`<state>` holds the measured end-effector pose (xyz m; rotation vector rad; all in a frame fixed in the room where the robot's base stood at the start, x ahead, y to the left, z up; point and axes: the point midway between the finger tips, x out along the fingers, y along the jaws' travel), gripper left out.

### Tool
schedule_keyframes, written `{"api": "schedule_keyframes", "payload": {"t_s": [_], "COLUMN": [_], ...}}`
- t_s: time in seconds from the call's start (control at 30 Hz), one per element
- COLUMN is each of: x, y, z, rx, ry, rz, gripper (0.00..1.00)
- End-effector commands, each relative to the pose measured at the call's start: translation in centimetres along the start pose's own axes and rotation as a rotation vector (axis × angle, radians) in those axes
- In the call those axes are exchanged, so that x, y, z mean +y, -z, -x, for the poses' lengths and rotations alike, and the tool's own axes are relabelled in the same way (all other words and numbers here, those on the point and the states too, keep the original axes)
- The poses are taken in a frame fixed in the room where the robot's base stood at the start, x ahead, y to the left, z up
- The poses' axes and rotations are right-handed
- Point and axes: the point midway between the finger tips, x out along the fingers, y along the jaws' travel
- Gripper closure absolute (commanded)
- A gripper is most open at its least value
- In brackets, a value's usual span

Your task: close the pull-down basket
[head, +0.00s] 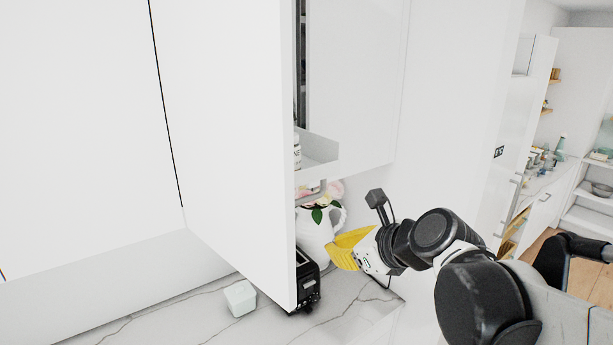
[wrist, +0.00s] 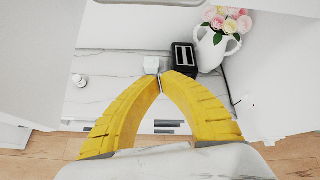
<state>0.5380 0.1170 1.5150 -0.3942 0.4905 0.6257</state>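The white pull-down basket (head: 320,152) shows in the head view, partly lowered out of the upper cabinet, with a grey handle bar (head: 318,190) below it. The cabinet door hides its left part. My gripper (head: 341,250) has yellow fingers and is below and right of the basket, apart from it, in front of the white vase. In the wrist view my gripper (wrist: 160,77) has its fingertips together with nothing visible between them. A pale edge crosses the top of the wrist view; I cannot tell whether it is the basket.
A large white cabinet door (head: 230,130) stands at the left. On the marble counter (head: 190,310) are a black toaster (head: 307,280), a white vase (head: 313,232) with flowers and a small pale box (head: 240,298).

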Motion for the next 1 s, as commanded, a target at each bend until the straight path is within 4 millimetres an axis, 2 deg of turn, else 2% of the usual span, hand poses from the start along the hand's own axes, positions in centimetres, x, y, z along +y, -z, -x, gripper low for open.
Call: {"api": "schedule_keyframes", "payload": {"t_s": [0.03,0.1,0.33,0.47,0.8,0.83,0.9,1.0], "x": [-0.6,-1.0,-1.2,-1.1,-1.1,-1.1,-1.5,-1.8], "y": [-2.0,-3.0,-3.7,-3.8,-4.1,-4.3,-5.7,-6.8], "z": [0.6,0.6,-0.7,-2.8,-9.6,-9.9,-8.9,-8.5], "rx": [-0.015,-0.031,-0.045,-0.045,-0.044,-0.044,-0.044,-0.044], "ry": [-0.003,-0.007,-0.013,-0.013,-0.013,-0.012,-0.011,-0.011], "rz": [-0.072,-0.156,-0.237,-0.233,-0.231,-0.232,-0.233,-0.232], "gripper": [1.0,1.0,1.0,1.0,1.0,1.0,1.0,1.0]}}
